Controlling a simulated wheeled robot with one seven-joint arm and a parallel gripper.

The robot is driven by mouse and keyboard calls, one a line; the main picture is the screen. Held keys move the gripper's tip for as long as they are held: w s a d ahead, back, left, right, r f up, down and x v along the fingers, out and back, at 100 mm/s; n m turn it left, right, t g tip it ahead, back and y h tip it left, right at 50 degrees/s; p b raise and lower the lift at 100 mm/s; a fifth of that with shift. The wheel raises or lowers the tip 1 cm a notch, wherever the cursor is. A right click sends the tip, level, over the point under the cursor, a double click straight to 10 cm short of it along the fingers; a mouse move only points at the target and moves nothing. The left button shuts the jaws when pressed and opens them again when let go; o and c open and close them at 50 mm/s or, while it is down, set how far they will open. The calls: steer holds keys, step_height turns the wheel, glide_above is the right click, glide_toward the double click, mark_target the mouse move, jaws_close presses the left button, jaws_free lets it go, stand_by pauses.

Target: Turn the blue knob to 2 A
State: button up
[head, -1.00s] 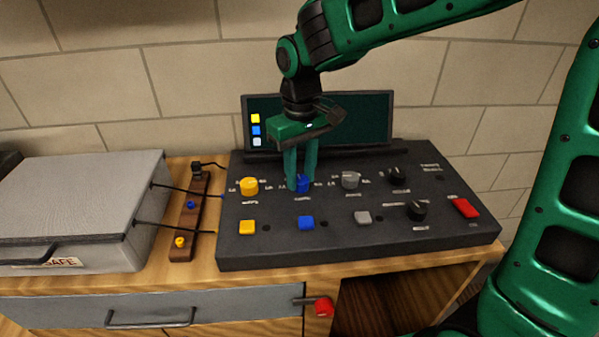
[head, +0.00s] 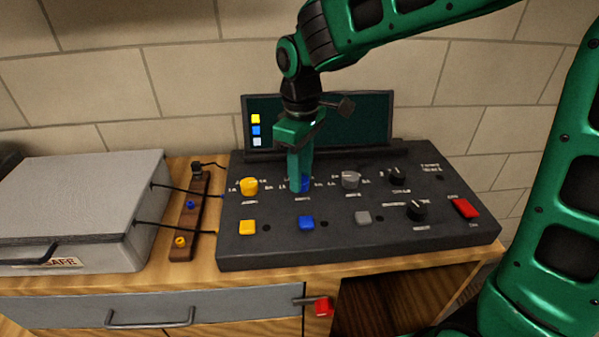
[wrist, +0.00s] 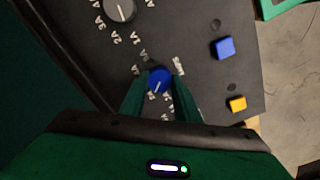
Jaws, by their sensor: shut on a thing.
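The blue knob (wrist: 159,79) sits on the black control panel (head: 290,252), in the row between a yellow knob (head: 249,186) and a grey knob (head: 350,180). My gripper (head: 302,186) points down over it. In the wrist view my gripper (wrist: 159,88) has a finger on each side of the knob and is shut on it. A white pointer line shows on the knob's top, slanting toward the lower part of the wrist view. Small white labels ring the knob, but they are too blurred for me to read which one the pointer faces.
Below the knobs are yellow (head: 247,227), blue (head: 306,223) and grey (head: 363,218) buttons. Black knobs (head: 416,210) and a red switch (head: 465,208) are at the right. A dark screen (head: 360,118) stands behind. A grey safe box (head: 75,190) is at the left.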

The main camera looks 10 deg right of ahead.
steer(key=shift+w+d, duration=0.1)
steer(key=o, duration=1)
steer(key=shift+o, duration=0.2)
steer(key=shift+r, duration=0.1)
step_height(320, 180, up, 11)
steer(key=shift+f, duration=0.2)
